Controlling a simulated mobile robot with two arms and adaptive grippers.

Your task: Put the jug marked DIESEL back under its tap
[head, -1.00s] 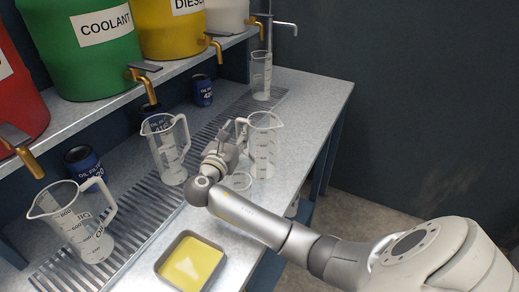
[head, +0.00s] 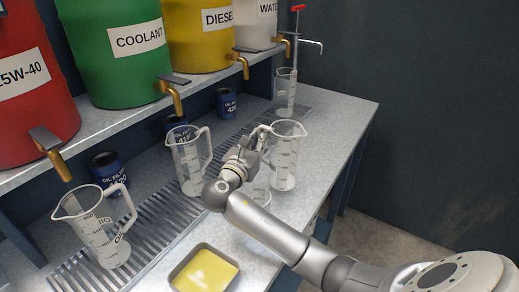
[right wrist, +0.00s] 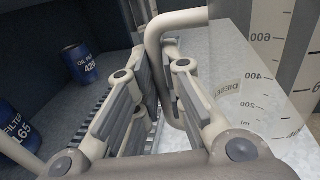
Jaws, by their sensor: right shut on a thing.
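The clear jug marked DIESEL (head: 285,157) is toward the front right of the bench, its handle on the left. In the right wrist view its side (right wrist: 265,85) shows a DIESEL label and a millilitre scale. My right gripper (head: 250,146) is shut on the handle; the handle also runs between its fingers (right wrist: 158,85) in the wrist view. I cannot tell whether the jug's base touches the bench. The yellow DIESEL drum (head: 198,38) stands on the shelf, with its brass tap (head: 240,64) above the slotted drain. My left gripper is not in view.
Other clear jugs stand on or by the drain (head: 150,226): one near left (head: 95,225), one in the middle (head: 188,160), one at the far end (head: 285,92). Blue oil filters (head: 227,103) stand behind. A tray with yellow contents (head: 178,270) lies in front. A small clear vessel (head: 260,187) is beside my gripper.

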